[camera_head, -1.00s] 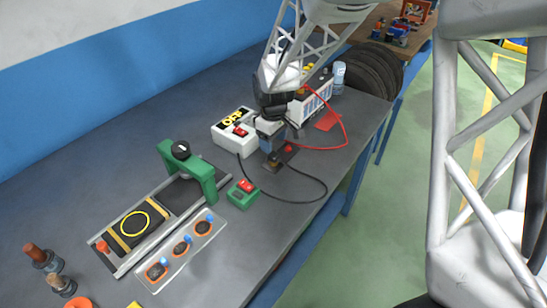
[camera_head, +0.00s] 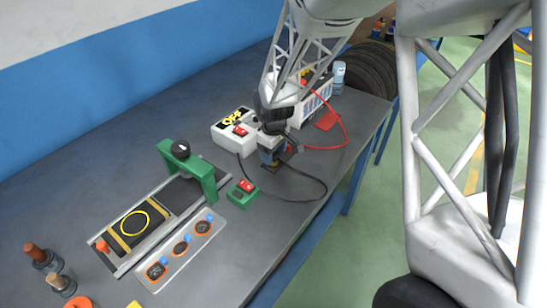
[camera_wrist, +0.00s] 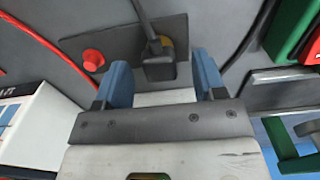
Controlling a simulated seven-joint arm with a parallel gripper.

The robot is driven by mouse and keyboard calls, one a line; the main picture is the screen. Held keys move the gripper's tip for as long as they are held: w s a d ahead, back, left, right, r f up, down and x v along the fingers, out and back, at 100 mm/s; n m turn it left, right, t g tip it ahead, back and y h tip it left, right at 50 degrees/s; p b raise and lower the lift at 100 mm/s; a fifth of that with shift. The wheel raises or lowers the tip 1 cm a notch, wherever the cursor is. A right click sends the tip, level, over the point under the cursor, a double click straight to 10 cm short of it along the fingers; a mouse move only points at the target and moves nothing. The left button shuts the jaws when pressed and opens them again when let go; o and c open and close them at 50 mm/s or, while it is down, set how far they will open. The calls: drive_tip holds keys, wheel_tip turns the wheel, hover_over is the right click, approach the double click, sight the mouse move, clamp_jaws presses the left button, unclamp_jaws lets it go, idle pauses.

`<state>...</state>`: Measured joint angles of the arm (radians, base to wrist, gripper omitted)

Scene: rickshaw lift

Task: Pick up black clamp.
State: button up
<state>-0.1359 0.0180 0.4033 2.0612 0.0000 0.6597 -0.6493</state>
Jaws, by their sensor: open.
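The black clamp (camera_wrist: 158,66), a small dark block with a black cable running up from it, sits on a dark plate (camera_wrist: 100,42) in the wrist view. A yellowish round part shows behind it. My gripper (camera_wrist: 161,80) has its two blue fingers apart, with the clamp showing between and just past the fingertips. I cannot tell how much height is left between them. In the head view my gripper (camera_head: 269,160) points down over the grey bench and mostly hides the clamp.
A red button (camera_wrist: 93,60) sits on the plate, left of the clamp. A white box with a red switch (camera_head: 233,136) stands left of my gripper. A green switch box (camera_head: 243,193) and a green arch (camera_head: 190,170) stand nearer. A red cable (camera_head: 335,144) loops at the right.

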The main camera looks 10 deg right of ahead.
drive_tip(key=shift+f, duration=1)
drive_tip(key=c, duration=1)
drive_tip(key=shift+r, duration=0.15)
drive_tip(key=shift+r, duration=0.4)
wheel_tip(320, 180, up, 3)
drive_tip(key=shift+f, duration=0.1)
drive_tip(key=s, duration=0.5)
drive_tip(key=s+d, duration=0.1)
drive_tip(key=s, duration=0.4)
drive_tip(key=s+d+r, duration=0.1)
drive_tip(key=s, duration=0.4)
drive_tip(key=shift+s+r, duration=0.1)
drive_tip(key=shift+s, duration=0.3)
